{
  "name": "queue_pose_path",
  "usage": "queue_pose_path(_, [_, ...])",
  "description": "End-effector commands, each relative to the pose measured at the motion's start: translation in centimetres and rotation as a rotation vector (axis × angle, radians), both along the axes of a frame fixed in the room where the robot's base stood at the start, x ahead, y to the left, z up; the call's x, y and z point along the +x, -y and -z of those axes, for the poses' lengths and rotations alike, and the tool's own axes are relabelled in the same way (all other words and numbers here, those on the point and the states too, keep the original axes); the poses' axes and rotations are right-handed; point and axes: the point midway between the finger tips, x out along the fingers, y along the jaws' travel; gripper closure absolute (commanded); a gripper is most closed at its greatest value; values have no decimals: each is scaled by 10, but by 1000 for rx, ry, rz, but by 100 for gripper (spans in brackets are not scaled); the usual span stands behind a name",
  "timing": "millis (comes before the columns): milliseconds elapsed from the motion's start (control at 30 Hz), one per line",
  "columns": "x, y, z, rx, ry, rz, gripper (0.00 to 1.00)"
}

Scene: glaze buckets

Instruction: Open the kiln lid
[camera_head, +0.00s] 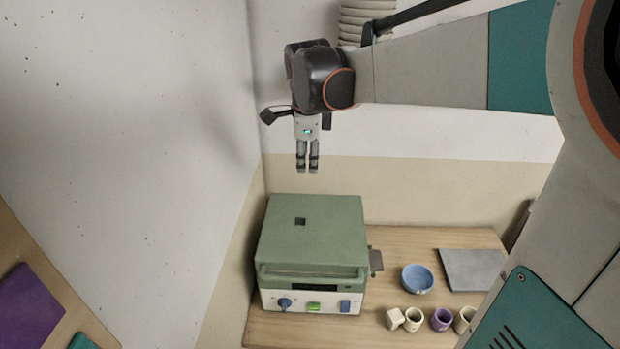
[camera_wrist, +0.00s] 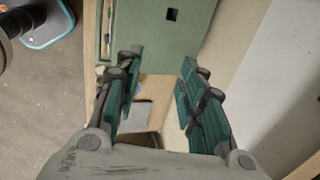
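The kiln (camera_head: 305,300) is a box with a white front panel, knobs and a small display, standing at the left end of the wooden table. Its green lid (camera_head: 330,225) lies flat and shut, with a small dark square hole in its top. A green bar, seemingly the handle (camera_head: 312,270), runs along the lid's front. My gripper (camera_head: 307,169) hangs above and behind the kiln, pointing down, apart from the lid. In the wrist view its fingers (camera_wrist: 161,56) are spread with nothing between them, and part of the green lid (camera_wrist: 160,30) shows beyond them.
A blue bowl (camera_head: 417,279), several small cups (camera_head: 441,319) and a grey slab (camera_head: 474,269) stand on the table (camera_head: 385,245) right of the kiln. Walls close in at left and back. Space above the lid is clear.

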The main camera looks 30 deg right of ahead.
Motion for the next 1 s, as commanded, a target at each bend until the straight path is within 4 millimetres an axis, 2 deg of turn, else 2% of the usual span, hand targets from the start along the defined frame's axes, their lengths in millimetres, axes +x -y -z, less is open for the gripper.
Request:
queue_pose_path(33, [-15,-6,4,-10,-1,1,64])
queue_pose_path(100, [-25,-9,9,-20,-3,4,64])
queue_pose_path(267, [-32,-10,16,-28,-3,10,64])
queue_pose_path(467, [-25,-6,41,-28,-3,10,64])
queue_pose_path(800, [-5,7,102,-27,-3,9,64])
queue_pose_path(1000, [3,12,128,-27,-3,9,64])
